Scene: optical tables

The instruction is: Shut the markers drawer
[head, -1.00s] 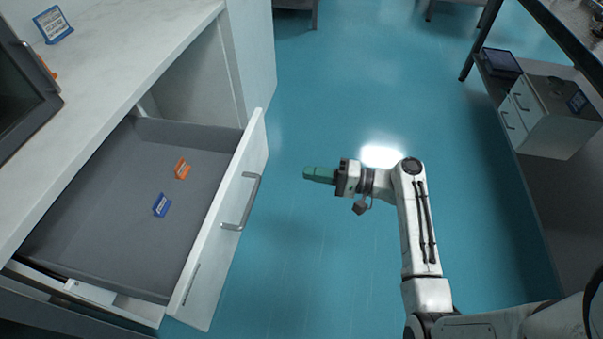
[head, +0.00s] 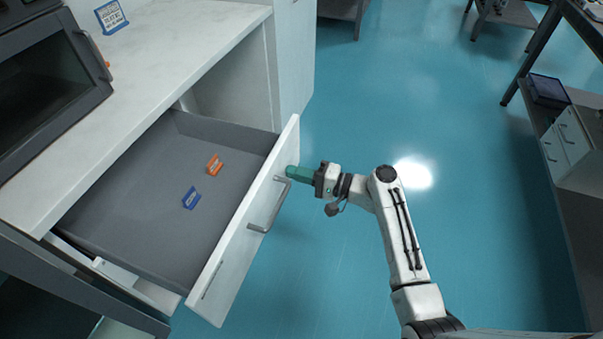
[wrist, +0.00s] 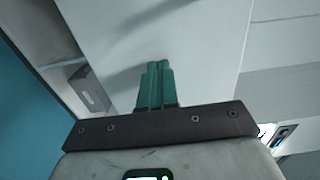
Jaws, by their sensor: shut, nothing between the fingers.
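The drawer stands pulled out from the white counter, its grey inside showing. Its white front (head: 236,246) has a metal bar handle (head: 268,208). An orange item (head: 214,165) and a blue item (head: 190,198) lie inside, probably the markers' holders or labels; I cannot tell which. My gripper (head: 290,173) is shut and empty, its green fingers pointing at the far upper end of the drawer front, beyond the handle. The fingertips are at or very near the front; contact is not clear. In the wrist view the closed fingers (wrist: 158,68) lie before a pale panel.
The white counter top (head: 190,45) carries a dark oven-like appliance (head: 50,95) and a blue-framed sign (head: 111,17). Blue floor (head: 400,110) is clear to the right of the drawer. A dark-framed bench with a small white drawer unit (head: 570,145) stands at far right.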

